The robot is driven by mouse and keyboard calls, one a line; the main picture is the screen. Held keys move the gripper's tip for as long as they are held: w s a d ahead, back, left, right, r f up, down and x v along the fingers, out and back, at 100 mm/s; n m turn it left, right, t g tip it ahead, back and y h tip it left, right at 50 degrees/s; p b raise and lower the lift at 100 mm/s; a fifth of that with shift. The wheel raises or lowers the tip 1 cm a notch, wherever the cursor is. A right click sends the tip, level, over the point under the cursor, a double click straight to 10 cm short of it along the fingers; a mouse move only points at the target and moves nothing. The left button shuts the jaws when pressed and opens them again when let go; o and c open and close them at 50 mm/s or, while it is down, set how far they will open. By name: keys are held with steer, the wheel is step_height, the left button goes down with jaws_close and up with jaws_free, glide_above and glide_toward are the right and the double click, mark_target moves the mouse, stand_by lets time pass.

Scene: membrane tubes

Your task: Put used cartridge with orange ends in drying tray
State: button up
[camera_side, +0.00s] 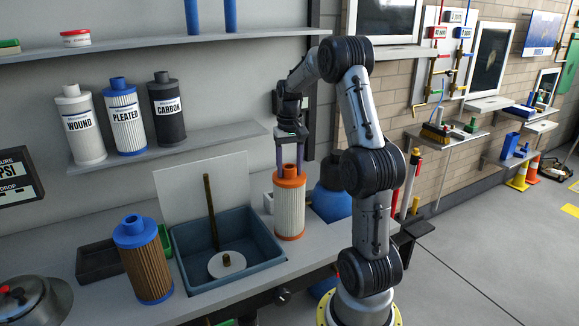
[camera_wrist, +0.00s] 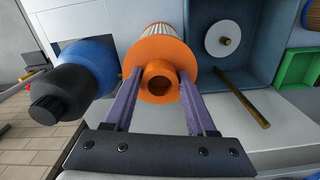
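The cartridge with orange ends (camera_side: 289,208) stands upright on the bench, its pleated body off-white. In the wrist view its orange top cap (camera_wrist: 160,52) and hollow neck face me. My gripper (camera_side: 290,171) is above it, pointing down. Its two purple fingers (camera_wrist: 158,72) are open on either side of the neck, with gaps visible; nothing is held. A green tray (camera_wrist: 299,68) shows at the right of the wrist view, and a dark tray (camera_side: 100,264) is at the left of the side view. No label shows which is the drying tray.
A blue-grey basin (camera_side: 268,246) with an upright brown rod and white disc is left of the cartridge. A blue round vessel (camera_side: 331,203) is close on the right. Labelled cartridges stand on a shelf above.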

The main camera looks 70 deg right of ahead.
steer(key=o, duration=0.3)
step_height(320, 180, up, 12)
steer(key=w+a+r+n, duration=0.2)
steer(key=a, duration=0.6)
steer(key=s+a+f+n+t+h, duration=0.1)
steer(key=s+a+n+t, duration=0.15)
steer(key=a, duration=0.65)
steer(key=s+a+n+t, duration=0.1)
steer(key=a+n, duration=0.2)
steer(key=a, duration=0.6)
steer(key=s+a+f+n, duration=0.1)
steer(key=s+a, duration=0.1)
steer(key=s+a+f+n+t, duration=0.1)
steer(key=s+a+f, duration=0.1)
steer(key=s+a+f+n+t+y, duration=0.1)
steer(key=s+a+f, duration=0.1)
steer(key=shift+s+a+n, duration=0.15)
steer(key=shift+a+n, duration=0.1)
steer(key=shift+a, duration=0.1)
steer(key=shift+o, duration=0.7)
steer(key=shift+s+a+f, duration=0.2)
steer(key=shift+s+f, duration=0.05)
